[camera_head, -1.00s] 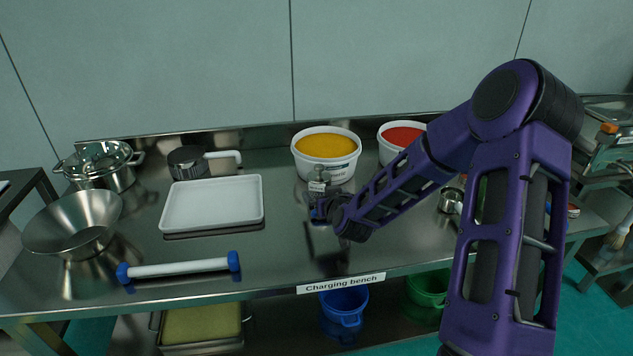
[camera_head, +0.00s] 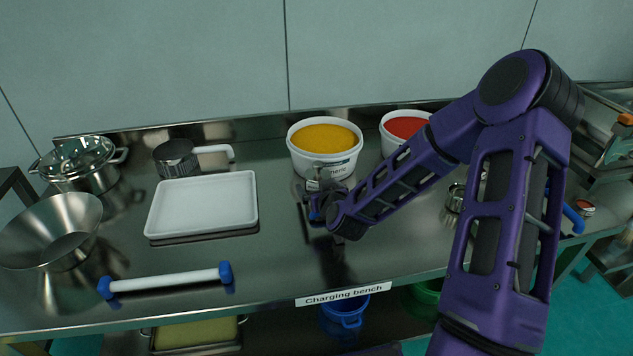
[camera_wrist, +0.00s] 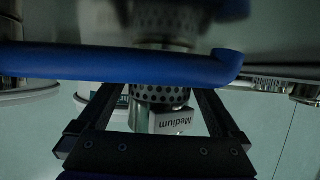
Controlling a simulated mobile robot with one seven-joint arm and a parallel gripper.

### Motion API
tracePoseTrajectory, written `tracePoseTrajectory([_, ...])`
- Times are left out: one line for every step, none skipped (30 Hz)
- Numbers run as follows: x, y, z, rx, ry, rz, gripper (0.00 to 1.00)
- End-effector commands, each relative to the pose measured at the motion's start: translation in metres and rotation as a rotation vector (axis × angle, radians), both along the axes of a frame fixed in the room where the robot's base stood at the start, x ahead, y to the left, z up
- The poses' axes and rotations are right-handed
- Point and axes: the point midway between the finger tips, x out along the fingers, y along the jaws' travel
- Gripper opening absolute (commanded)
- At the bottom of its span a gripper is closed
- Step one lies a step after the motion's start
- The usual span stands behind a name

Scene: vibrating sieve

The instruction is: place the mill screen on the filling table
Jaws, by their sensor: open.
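The mill screen (camera_wrist: 160,95) is a perforated metal cylinder with a white tag reading "Medium", seen upside down in the wrist view. It stands on the steel bench beyond my fingers, in the gap between them. My gripper (camera_wrist: 160,112) is open. In the head view my gripper (camera_head: 318,208) is low over the charging bench, just in front of the yellow-filled tub; the screen there is small and hard to separate from the fingers. A blue bar (camera_wrist: 120,65) crosses in front of the screen in the wrist view. No filling table can be identified.
The bench is clear between tray and gripper.

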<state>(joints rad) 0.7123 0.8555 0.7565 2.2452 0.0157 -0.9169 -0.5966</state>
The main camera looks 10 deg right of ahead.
Motion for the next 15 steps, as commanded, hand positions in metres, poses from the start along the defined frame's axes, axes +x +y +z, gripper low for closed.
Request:
tracePoseTrajectory([-0.0001,0.0,-0.0001,0.0,0.0,0.0,1.0])
tracePoseTrajectory([-0.0001,0.0,-0.0001,0.0,0.0,0.0,1.0])
tracePoseTrajectory([-0.0001,0.0,0.0,0.0,0.0,0.0,1.0])
tracePoseTrajectory([-0.0001,0.0,0.0,0.0,0.0,0.0,1.0])
tracePoseTrajectory([-0.0001,0.0,0.0,0.0,0.0,0.0,1.0])
tracePoseTrajectory([-0.0001,0.0,0.0,0.0,0.0,0.0,0.96])
tracePoseTrajectory([0.0,0.0,0.0,0.0,0.0,0.0,0.91])
tracePoseTrajectory([0.0,0.0,0.0,0.0,0.0,0.0,0.86])
tracePoseTrajectory([0.0,0.0,0.0001,0.0,0.0,0.0,0.78])
tracePoseTrajectory([0.0,0.0,0.0001,0.0,0.0,0.0,0.73])
tracePoseTrajectory([0.0,0.0,0.0001,0.0,0.0,0.0,0.68])
tracePoseTrajectory([0.0,0.0,0.0001,0.0,0.0,0.0,0.6])
tracePoseTrajectory([0.0,0.0,0.0001,0.0,0.0,0.0,0.55])
tracePoseTrajectory([0.0,0.0,0.0001,0.0,0.0,0.0,0.5])
tracePoseTrajectory([0.0,0.0,0.0001,0.0,0.0,0.0,0.42])
